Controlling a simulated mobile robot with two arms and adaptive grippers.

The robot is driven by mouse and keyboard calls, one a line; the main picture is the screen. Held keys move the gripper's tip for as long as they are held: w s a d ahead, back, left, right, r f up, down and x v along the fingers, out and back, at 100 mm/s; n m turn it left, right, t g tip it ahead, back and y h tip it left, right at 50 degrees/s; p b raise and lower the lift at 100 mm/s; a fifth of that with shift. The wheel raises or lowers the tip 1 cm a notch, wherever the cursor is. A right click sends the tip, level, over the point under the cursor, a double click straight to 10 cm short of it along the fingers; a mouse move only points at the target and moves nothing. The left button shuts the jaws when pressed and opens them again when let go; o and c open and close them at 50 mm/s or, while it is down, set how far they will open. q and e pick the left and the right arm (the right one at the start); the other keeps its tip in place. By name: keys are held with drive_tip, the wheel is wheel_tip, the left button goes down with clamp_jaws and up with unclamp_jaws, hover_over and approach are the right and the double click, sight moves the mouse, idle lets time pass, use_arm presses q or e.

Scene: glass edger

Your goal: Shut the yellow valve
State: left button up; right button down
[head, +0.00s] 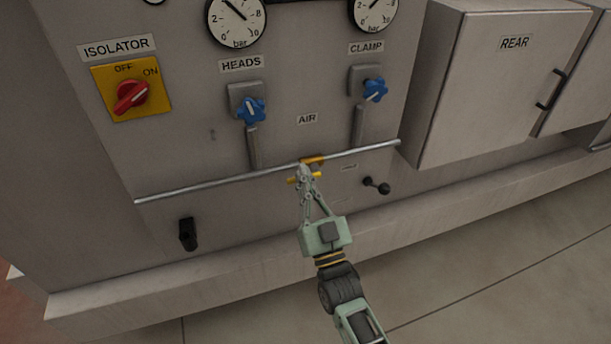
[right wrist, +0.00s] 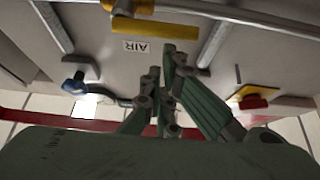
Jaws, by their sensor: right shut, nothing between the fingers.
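The yellow valve has a brass body (head: 312,160) on the horizontal metal pipe, below the AIR label. Its yellow lever (head: 316,175) lies roughly along the pipe, on the near side of it, partly hidden by my right gripper. My right gripper (head: 303,171) is shut and empty, its fingertips at the lever in the picture. In the right wrist view the lever (right wrist: 150,27) is a yellow bar beyond the shut fingertips (right wrist: 161,60), with the brass body (right wrist: 135,6) behind it. Whether the fingertips touch the lever I cannot tell. My left gripper is not in view.
The pipe (head: 220,184) runs across the grey panel. Blue knobs (head: 250,110) (head: 375,90) and a red isolator switch (head: 131,96) are above. A black handle (head: 188,234) and a black-knobbed lever (head: 377,186) are lower. A ledge (head: 230,272) runs along the base.

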drive_tip(key=shift+f, duration=0.2)
drive_tip(key=shift+a+f+n+g+y+b, duration=0.1)
drive_tip(key=shift+f+n+g+y+b, duration=0.15)
drive_tip(key=shift+n+y, duration=0.4)
drive_tip(key=shift+a+f+n+g+y+b, duration=0.15)
drive_tip(key=shift+n+g+y, duration=0.15)
drive_tip(key=shift+n, duration=0.55)
wheel_tip(320, 180, down, 7)
drive_tip(key=d+n+g+y, duration=0.1)
drive_tip(key=n+g+y, duration=0.4)
drive_tip(key=n, duration=1.3)
drive_tip(key=shift+w+d+n+g, duration=0.2)
drive_tip(key=shift+d+n+g, duration=0.15)
drive_tip(key=shift+g, duration=1.7)
drive_tip(key=shift+d+b, duration=0.1)
drive_tip(key=shift+b, duration=0.25)
